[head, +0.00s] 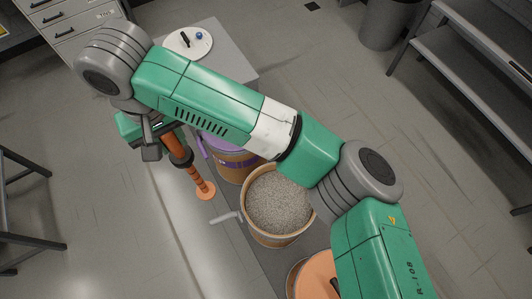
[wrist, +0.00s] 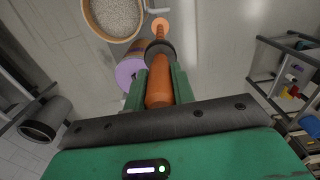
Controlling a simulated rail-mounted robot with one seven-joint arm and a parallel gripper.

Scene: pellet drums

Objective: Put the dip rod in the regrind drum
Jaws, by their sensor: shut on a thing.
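The dip rod (head: 200,182) is orange with a dark collar and a flat disc at its lower end. My gripper (head: 160,136) is shut on its handle; the wrist view shows the handle (wrist: 160,88) between the two green fingers. The rod slants down and to the right, outside the drums and left of them in the head view. An open drum (head: 249,222) full of grey pellets stands right of the rod's disc; it also shows in the wrist view (wrist: 88,22). I see no label telling which drum is regrind.
A drum with a purple lid (head: 222,143) stands behind the open one, partly hidden by my arm. An orange-lidded drum (head: 318,275) is in front. A pale handle (head: 226,217) sticks out left of the open drum.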

